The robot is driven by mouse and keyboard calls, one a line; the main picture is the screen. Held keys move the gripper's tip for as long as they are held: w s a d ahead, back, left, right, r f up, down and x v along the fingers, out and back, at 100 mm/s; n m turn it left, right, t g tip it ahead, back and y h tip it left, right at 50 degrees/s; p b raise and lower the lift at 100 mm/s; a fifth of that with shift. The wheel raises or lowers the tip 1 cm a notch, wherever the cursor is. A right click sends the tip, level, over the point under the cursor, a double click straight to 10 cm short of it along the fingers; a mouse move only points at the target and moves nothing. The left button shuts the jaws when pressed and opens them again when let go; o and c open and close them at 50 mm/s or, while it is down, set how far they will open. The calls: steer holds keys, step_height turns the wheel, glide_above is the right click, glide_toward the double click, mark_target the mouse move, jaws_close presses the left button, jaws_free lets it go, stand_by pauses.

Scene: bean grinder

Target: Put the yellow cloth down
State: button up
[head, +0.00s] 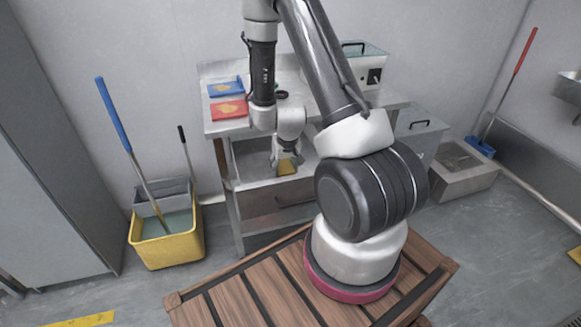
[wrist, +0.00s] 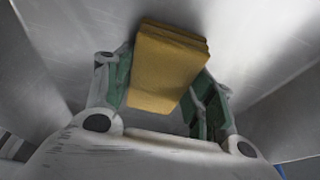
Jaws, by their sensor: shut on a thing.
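The yellow cloth (wrist: 165,70) is a folded, thick pad between the two fingers of my gripper (wrist: 165,92) in the wrist view. The fingers have green inner pads and are shut on the cloth's sides. In the head view my gripper (head: 286,163) is inside the open front of the metal bench, below its top. A bit of the yellow cloth (head: 287,168) shows there under the fingers. I cannot tell whether the cloth touches the surface below it.
The metal bench (head: 225,128) carries a blue packet (head: 226,89), a red packet (head: 228,109) and a boxy machine (head: 372,77) on top. Its side walls lie close around my gripper. A yellow mop bucket (head: 168,246) stands left; a grey bin (head: 420,138) stands right.

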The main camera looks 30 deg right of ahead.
steer(key=shift+f, duration=0.25)
steer(key=o, duration=1)
steer(key=shift+r, duration=0.1)
